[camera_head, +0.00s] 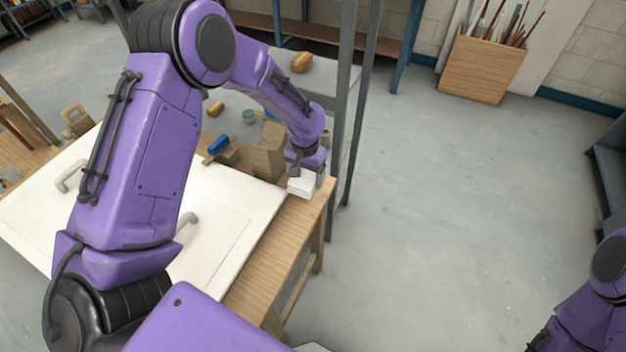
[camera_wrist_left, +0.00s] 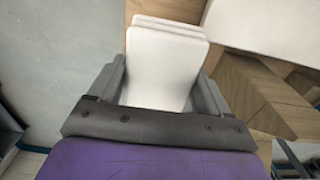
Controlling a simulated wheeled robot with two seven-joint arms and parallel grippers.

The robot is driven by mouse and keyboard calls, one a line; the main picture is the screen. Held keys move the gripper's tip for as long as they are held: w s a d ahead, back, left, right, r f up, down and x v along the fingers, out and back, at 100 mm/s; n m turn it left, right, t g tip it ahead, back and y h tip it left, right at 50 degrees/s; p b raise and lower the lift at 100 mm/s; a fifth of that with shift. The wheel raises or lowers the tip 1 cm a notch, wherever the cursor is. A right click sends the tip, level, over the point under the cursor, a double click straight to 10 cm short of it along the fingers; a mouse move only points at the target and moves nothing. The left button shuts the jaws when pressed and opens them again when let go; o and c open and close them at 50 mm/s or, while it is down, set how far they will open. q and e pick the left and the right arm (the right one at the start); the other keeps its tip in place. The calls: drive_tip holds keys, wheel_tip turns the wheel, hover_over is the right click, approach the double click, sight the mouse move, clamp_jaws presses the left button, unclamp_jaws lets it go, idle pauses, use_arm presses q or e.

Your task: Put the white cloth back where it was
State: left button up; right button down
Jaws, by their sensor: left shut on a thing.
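The white cloth (camera_head: 300,186) is a folded, layered white pad at the far right corner of the wooden table (camera_head: 262,262). My left gripper (camera_head: 307,174) is shut on it from above. In the left wrist view the cloth (camera_wrist_left: 166,62) stands out between the two grey fingers, with its layered edge visible at the top. I cannot tell whether the cloth touches the table top or hangs just above it. My right arm shows at the lower right of the head view, but its gripper is out of the picture.
A white panel (camera_head: 235,235) with handles covers most of the table. A wooden block (camera_head: 268,155) and a blue-headed tool (camera_head: 218,145) stand left of the cloth. Grey shelf posts (camera_head: 345,100) rise just behind. Open floor lies to the right; a wooden bin (camera_head: 480,70) stands at the back.

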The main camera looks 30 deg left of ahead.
sight(313, 176)
use_arm(q)
drive_tip(key=w+f, duration=0.3)
drive_tip(key=shift+w+d+f+p, duration=0.1)
drive_tip(key=shift+d+f+p, duration=0.2)
drive_tip(key=shift+f, duration=0.1)
wheel_tip(313, 176, down, 2)
drive_tip(key=shift+f+p, duration=0.2)
drive_tip(key=shift+p, duration=0.45)
drive_tip(key=shift+f, duration=0.35)
drive_tip(key=o, duration=0.9)
drive_tip(key=shift+c, duration=0.2)
drive_tip(key=shift+r, duration=0.4)
wheel_tip(313, 176, up, 11)
drive_tip(key=b, duration=0.2)
drive_tip(key=shift+f+b, duration=0.1)
drive_tip(key=shift+b, duration=0.2)
drive_tip(key=shift+r, duration=0.4)
